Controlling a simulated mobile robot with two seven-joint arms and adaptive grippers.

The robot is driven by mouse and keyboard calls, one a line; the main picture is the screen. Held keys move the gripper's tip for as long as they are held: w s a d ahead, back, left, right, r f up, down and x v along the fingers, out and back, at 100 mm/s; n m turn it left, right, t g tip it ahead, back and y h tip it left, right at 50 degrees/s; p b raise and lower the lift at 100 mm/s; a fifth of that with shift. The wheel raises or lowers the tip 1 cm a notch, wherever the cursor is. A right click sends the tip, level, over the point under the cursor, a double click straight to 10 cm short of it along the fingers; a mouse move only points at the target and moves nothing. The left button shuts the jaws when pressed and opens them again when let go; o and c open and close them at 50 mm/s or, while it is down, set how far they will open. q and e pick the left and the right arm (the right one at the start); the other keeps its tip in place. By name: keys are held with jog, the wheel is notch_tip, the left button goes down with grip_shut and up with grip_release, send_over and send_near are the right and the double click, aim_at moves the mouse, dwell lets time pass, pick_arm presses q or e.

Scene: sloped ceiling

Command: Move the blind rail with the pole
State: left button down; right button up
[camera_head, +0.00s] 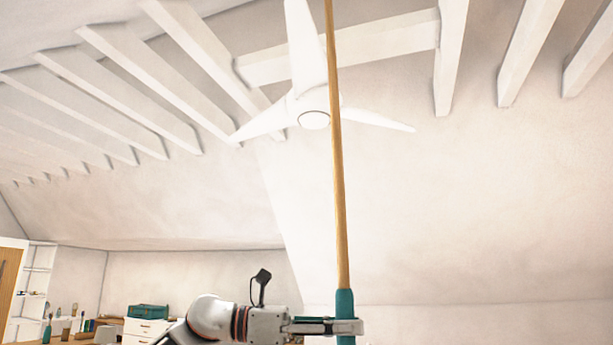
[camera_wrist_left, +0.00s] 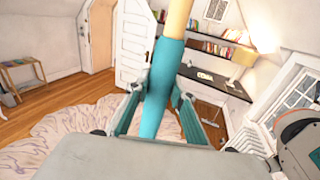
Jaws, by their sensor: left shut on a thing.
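The pole (camera_head: 338,180) is a long light-wood shaft with a teal grip at its lower end. It stands nearly upright in the head view, and its top runs out of the picture. My left gripper (camera_head: 343,327) is shut on the teal grip (camera_head: 345,303). In the left wrist view the teal grip (camera_wrist_left: 159,85) sits between both fingers of the left gripper (camera_wrist_left: 161,92), and the wood runs out at the top. I cannot make out the blind rail in either view. My right gripper is not in view.
A white ceiling fan (camera_head: 314,118) appears behind the pole in the head view, among white beams (camera_head: 120,105). A desk with shelves (camera_wrist_left: 215,85), a lamp (camera_wrist_left: 240,65), a window (camera_wrist_left: 295,95), a small table (camera_wrist_left: 22,72) and a pale rug (camera_wrist_left: 70,130) show in the wrist view.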

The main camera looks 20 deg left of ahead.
pick_arm(q)
jog(key=shift+w+r, duration=0.6)
jog(key=shift+r, duration=0.25)
jog(key=shift+f, duration=0.15)
jog(key=shift+f, duration=0.2)
jog(key=shift+s, duration=0.15)
dwell(0.3)
